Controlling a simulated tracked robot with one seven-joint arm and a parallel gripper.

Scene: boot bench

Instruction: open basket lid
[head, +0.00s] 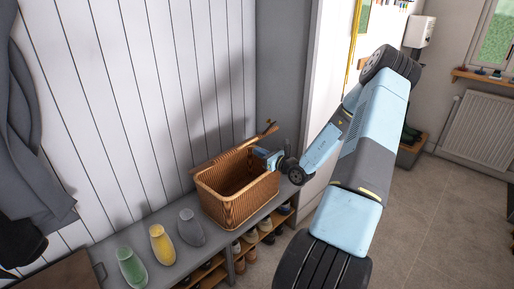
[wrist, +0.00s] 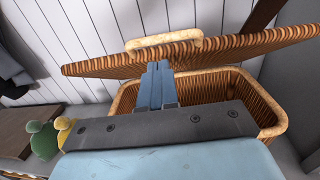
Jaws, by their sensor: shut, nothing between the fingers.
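The brown wicker basket (head: 235,205) stands on the grey bench, and its inside shows. Its lid (head: 225,155) is raised at the wall side and shows as a thin slanting strip in the head view. In the wrist view the lid (wrist: 225,50) stands tilted up above the basket (wrist: 268,105), with a pale handle (wrist: 163,41) on its edge. My gripper (head: 268,153) is over the basket's right part. In the wrist view its fingers (wrist: 157,68) are shut and empty, with tips at the lid just below the handle. I cannot tell if they touch it.
Shoes (head: 250,236) sit in cubbies below. A dark coat (head: 35,130) hangs at the left.

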